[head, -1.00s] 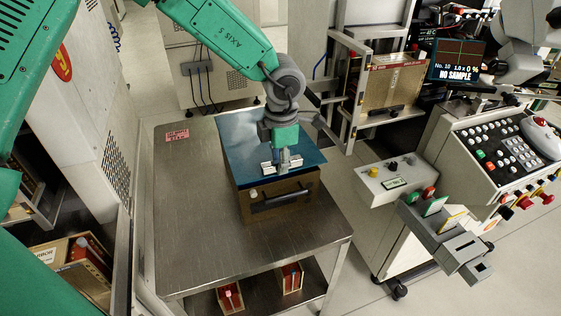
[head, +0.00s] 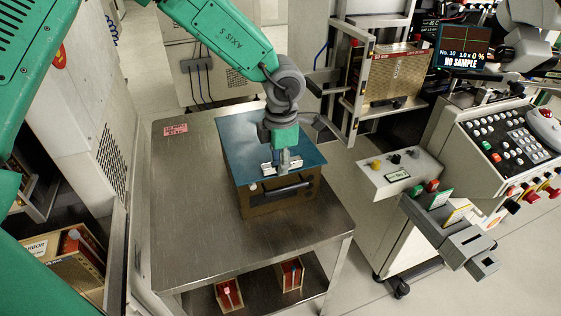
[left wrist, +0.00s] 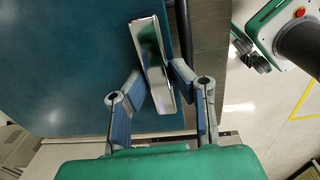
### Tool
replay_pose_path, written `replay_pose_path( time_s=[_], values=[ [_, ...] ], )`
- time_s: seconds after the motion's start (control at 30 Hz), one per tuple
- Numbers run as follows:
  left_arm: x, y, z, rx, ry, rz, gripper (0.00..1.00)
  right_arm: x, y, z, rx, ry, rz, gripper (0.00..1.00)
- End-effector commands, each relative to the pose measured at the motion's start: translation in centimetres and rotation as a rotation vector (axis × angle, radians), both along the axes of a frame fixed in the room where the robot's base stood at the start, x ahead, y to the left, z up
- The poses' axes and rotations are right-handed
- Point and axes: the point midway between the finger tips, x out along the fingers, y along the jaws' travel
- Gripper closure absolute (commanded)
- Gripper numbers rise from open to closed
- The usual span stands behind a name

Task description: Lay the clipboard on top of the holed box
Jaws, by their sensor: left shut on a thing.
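The clipboard (head: 237,142) is a flat blue board with a shiny metal clip. It also shows in the left wrist view (left wrist: 70,65), with its clip (left wrist: 153,62) between the fingers. My left gripper (head: 284,164) is shut on the clipboard at its clip end, near the front edge. My right gripper is not visible; only a grey arm part shows at top right.
The metal table (head: 190,230) is bare to the left and in front of the box, with a pink label at its back left. A control console (head: 505,150) and a metal rack stand at right.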

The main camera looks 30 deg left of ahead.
Motion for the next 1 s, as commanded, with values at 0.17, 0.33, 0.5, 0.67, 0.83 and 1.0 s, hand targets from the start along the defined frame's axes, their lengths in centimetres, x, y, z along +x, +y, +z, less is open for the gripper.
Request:
replay_pose_path(
  time_s=[0.17, 0.33, 0.5, 0.67, 0.83, 1.0],
  values=[
    [0.0, 0.0, -0.2, 0.000, -0.001, 0.000, 0.70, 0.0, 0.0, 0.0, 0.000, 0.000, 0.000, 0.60],
    [0.0, 0.0, -0.2, -0.001, -0.001, 0.000, 0.56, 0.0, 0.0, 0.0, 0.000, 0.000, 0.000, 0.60],
    [0.0, 0.0, -0.3, 0.000, 0.001, 0.001, 0.56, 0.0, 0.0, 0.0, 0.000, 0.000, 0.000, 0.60],
    [0.0, 0.0, 0.9, -0.001, -0.002, 0.002, 0.56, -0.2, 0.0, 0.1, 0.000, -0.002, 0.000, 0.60],
    [0.0, -0.1, 4.2, -0.003, -0.004, 0.003, 0.56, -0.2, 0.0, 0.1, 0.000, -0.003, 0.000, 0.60],
    [-0.1, -0.2, 7.8, -0.003, -0.003, 0.002, 0.56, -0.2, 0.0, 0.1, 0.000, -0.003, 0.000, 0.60]
  ],
)
